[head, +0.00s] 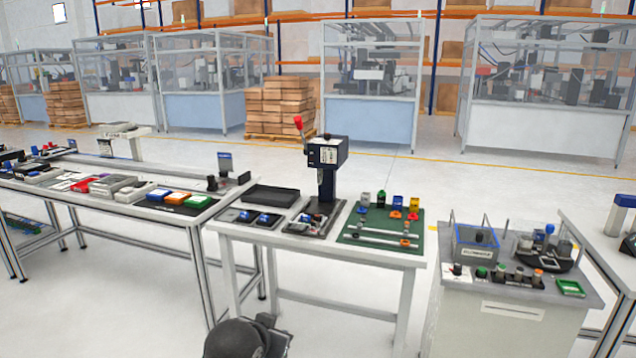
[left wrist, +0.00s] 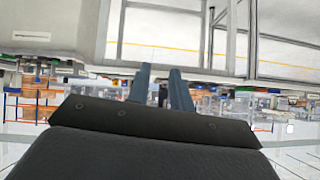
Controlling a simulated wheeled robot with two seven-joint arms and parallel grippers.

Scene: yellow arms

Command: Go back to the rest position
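My left gripper (left wrist: 160,70) shows in the left wrist view, its two bluish-grey fingers a little apart with nothing between them. The wrist view is upside down, with a bench and its legs along the top. In the head view a dark rounded part of my own arm shows at the bottom edge, in front of the middle table (head: 310,243); no fingers show there. My right gripper is in neither view.
The middle table holds a press with a red handle (head: 326,160) and a green mat (head: 380,225). A long bench (head: 120,205) stands left, a grey cabinet (head: 510,312) right. Open floor lies behind, before glass-walled cells (head: 370,80).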

